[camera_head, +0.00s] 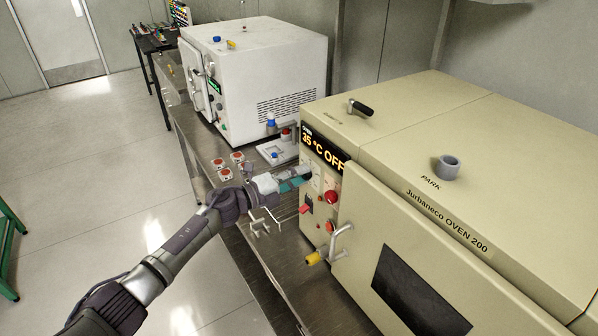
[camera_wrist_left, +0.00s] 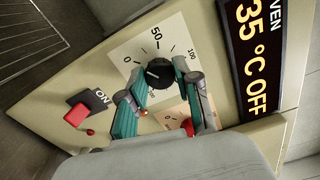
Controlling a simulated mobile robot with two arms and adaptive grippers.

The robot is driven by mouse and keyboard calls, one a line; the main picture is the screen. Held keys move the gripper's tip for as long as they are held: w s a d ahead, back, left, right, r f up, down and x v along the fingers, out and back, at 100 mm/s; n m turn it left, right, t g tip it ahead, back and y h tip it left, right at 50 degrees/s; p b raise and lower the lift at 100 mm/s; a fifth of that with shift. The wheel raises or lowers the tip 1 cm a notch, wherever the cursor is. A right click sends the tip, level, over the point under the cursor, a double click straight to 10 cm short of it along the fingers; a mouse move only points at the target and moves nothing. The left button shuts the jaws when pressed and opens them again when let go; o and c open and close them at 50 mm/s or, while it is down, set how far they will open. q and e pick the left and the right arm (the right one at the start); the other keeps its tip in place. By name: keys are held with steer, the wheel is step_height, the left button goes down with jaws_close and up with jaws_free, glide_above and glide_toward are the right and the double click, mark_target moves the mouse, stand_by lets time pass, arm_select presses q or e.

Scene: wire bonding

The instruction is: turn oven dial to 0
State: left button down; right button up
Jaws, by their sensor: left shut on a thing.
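The oven dial (camera_wrist_left: 158,74) is a dark round knob on a white scale plate (camera_wrist_left: 130,46) marked 0, 50 and 100. My left gripper (camera_wrist_left: 166,77), with teal-sided fingers, is shut on the dial, one finger on each side. I cannot tell for sure which mark the dial points at. In the head view my left gripper (camera_head: 290,183) reaches the front panel of the beige oven (camera_head: 425,115), and it largely hides the dial. The oven display (camera_head: 325,148) reads 35 °C OFF. My right gripper is not in view.
Beside the dial is a red switch (camera_wrist_left: 77,114) marked ON. A red knob (camera_head: 331,197) and a door handle (camera_head: 342,240) are on the oven front. A white oven (camera_head: 265,65) stands behind. Several small red-topped parts (camera_head: 225,174) lie on the metal bench.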

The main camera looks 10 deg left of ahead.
arm_select(q)
steer(key=shift+n+p, duration=0.4)
steer(key=shift+n, duration=0.6)
steer(key=c, duration=0.8)
jaws_free()
steer(key=v, duration=1.2)
